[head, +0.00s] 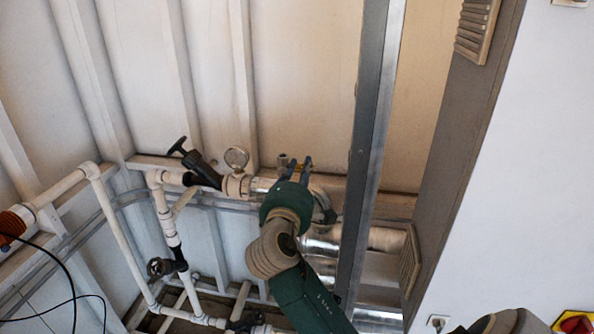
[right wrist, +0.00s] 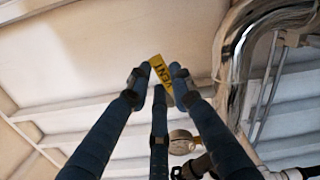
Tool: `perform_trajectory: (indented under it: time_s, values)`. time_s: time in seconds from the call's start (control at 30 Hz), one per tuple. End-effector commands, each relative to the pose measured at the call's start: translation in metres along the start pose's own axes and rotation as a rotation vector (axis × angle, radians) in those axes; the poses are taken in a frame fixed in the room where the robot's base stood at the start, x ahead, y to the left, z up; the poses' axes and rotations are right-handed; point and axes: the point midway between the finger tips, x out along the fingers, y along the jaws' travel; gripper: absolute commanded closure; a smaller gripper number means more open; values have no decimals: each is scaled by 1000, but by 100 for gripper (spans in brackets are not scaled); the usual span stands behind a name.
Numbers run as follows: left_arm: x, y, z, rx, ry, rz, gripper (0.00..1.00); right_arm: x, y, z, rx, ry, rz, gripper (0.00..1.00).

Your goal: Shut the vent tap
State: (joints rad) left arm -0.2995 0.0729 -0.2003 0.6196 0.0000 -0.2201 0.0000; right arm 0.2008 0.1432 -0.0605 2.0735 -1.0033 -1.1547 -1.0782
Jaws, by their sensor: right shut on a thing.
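The vent tap's yellow handle, lettered VENT, shows in the right wrist view (right wrist: 173,94), between the fingertips of my right gripper (right wrist: 160,73). The gripper is shut on it, with dark fingers on both sides and a third finger behind. In the head view my right gripper (head: 300,167) is at the pipe run, just right of the round gauge. Only a sliver of yellow shows there between the fingers. The tap's body is mostly hidden by my gripper and wrist. My left gripper is not in view.
The round gauge (head: 236,158) and a black-handled valve (head: 201,169) sit left of my right gripper. A grey metal post (head: 370,140) stands close on its right. White pipes (head: 120,225) run at the lower left. Shiny ducting (head: 318,243) lies behind my right arm.

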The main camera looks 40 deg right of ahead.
Motion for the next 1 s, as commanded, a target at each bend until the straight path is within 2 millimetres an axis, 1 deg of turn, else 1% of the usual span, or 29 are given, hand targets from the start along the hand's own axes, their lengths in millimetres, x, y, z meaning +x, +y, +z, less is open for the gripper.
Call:
perform_trajectory:
  time_s: [0.03,0.1,0.4,0.63,1.0]
  values:
    - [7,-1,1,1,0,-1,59,0,-7,-2,41,1,-4,100]
    - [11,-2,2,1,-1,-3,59,0,-10,-1,94,0,-4,100]
    - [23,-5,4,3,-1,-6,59,0,-18,-2,261,0,-3,100]
    - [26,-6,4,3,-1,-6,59,0,-21,-2,316,0,-4,100]
    - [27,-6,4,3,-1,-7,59,0,-21,-2,330,0,-5,100]
